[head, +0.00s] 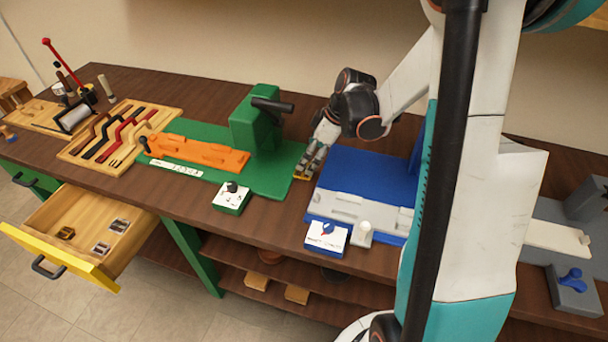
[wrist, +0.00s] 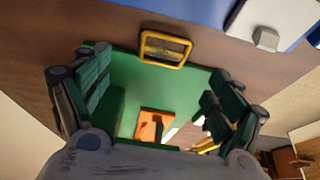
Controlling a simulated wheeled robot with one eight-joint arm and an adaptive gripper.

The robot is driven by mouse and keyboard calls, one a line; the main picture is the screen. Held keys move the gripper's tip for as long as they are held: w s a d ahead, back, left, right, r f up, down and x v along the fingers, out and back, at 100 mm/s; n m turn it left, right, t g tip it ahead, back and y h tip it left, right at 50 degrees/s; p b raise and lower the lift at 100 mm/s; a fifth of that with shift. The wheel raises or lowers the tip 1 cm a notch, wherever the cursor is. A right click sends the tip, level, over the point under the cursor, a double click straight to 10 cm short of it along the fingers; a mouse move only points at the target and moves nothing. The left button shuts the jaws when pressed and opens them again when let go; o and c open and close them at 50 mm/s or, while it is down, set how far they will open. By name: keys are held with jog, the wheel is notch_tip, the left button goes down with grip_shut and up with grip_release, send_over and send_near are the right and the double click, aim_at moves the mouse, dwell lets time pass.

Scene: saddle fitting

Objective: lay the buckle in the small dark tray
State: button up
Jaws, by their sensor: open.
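A small tray with a yellow rim and dark inside (wrist: 187,63) lies on the brown bench at the edge of the green base, in the upper middle of the wrist view. Something brassy shows inside it; I cannot tell clearly whether it is a buckle. My gripper (wrist: 158,78) is open, its fingers spread, with nothing between them. In the head view my gripper (head: 306,164) is low over the bench, right by the tray (head: 301,178), partly hiding it. A brass-coloured buckle (head: 66,233) and two greyish buckle-like pieces (head: 101,249) (head: 120,226) lie in the open drawer.
The yellow-fronted drawer (head: 62,252) stands open at the left. A green fixture (head: 256,125) with an orange block (head: 197,152) is left of my gripper; a blue fixture (head: 365,165) is close on its right. Two labelled switch boxes (head: 232,199) (head: 327,236) stand near the front edge.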

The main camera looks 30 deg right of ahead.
aim_at(300, 177)
jog(key=shift+b+x, duration=1.3)
jog(key=shift+x, duration=1.75)
jog(key=shift+s+a+r, duration=0.1)
jog(key=shift+a+r, duration=0.05)
jog(key=shift+c, duration=0.3)
jog(key=c, duration=1.2)
